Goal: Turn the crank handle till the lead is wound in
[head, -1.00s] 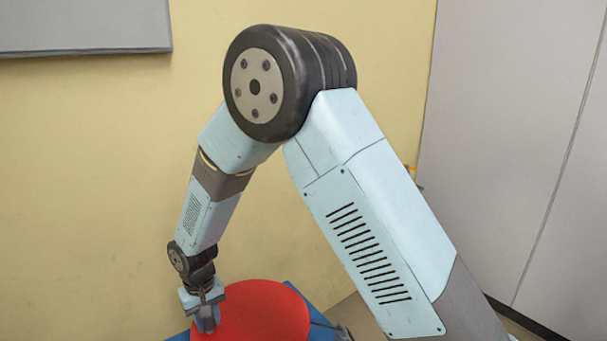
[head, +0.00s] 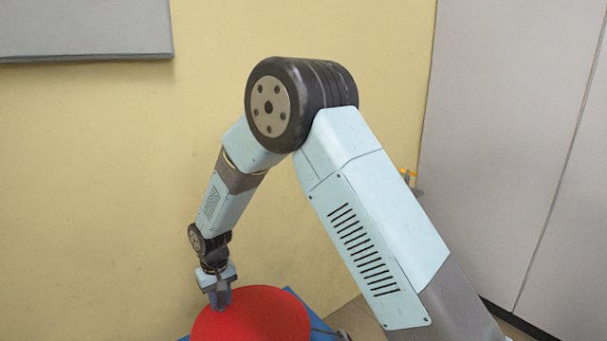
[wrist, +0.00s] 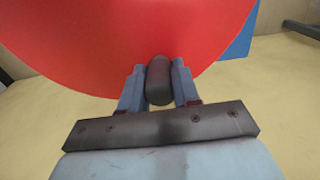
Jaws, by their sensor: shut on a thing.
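The red round reel (head: 255,318) stands at the bottom of the head view, and its red face (wrist: 130,35) fills the top of the wrist view. The dark crank handle (wrist: 159,82) sticks out near the rim of that face. My gripper (wrist: 159,88) is shut on the handle, one finger on each side of it. In the head view my gripper (head: 220,298) is at the upper left of the reel. The handle is hidden there behind the fingers. I cannot make out the lead's wound length.
A blue stand (head: 292,294) shows behind and beside the reel. A yellow wall (head: 90,180) is close behind, with a grey panel (head: 85,30) at upper left. Pale tall panels (head: 520,130) stand at right. A small yellow-and-grey item (head: 409,178) shows behind my arm.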

